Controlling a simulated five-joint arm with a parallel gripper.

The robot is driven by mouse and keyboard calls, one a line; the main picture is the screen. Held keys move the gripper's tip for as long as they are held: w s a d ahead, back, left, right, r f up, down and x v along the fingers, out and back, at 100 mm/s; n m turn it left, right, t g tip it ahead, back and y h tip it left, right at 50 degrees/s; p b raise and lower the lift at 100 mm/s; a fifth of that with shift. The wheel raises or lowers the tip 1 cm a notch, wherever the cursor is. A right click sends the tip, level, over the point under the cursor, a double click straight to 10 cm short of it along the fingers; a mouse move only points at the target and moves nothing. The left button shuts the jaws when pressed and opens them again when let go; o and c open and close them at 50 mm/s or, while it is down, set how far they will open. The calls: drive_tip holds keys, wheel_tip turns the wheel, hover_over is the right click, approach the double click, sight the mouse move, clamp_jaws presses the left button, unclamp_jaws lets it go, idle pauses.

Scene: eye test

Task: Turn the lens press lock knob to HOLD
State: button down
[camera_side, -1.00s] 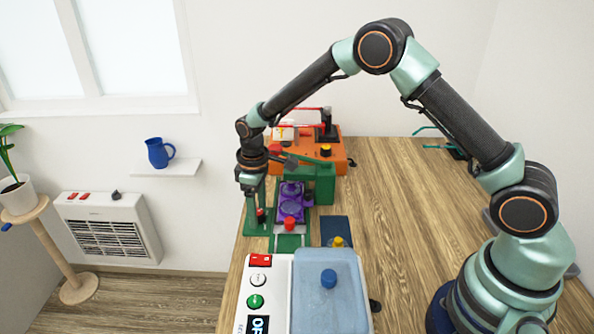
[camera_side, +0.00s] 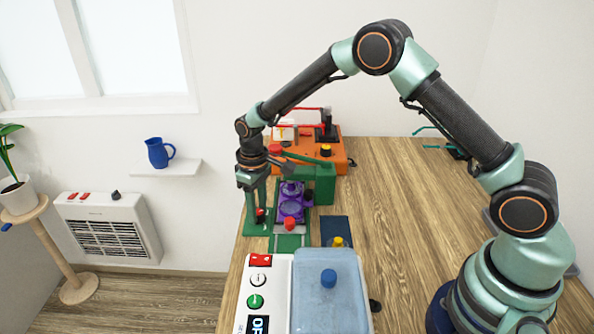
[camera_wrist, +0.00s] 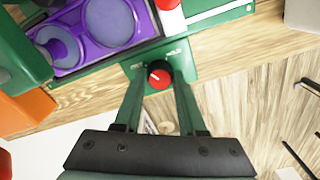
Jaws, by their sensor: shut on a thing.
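The lens press (camera_side: 318,185) is green with a purple lens tray (camera_side: 291,214) in it; the tray also shows in the wrist view (camera_wrist: 112,32). The knob shows partly in the side view (camera_side: 260,214). My gripper (camera_wrist: 158,84) points down at the knob, with one green finger on each side of it, shut on it. I cannot tell exactly which label the pointer faces.
An orange machine (camera_side: 308,158) stands behind the press. A white control box (camera_side: 263,290) with a blue-grey lid (camera_side: 328,300) stands in front. A red-topped button (camera_side: 289,224) is close by the tray.

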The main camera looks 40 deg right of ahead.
drive_tip(key=m, duration=0.7)
drive_tip(key=shift+a, duration=0.2)
drive_tip(key=m, duration=0.4)
drive_tip(key=shift+m, duration=2.1)
drive_tip(key=shift+c, duration=2.4)
unclamp_jaws()
drive_tip(key=shift+d, duration=0.1)
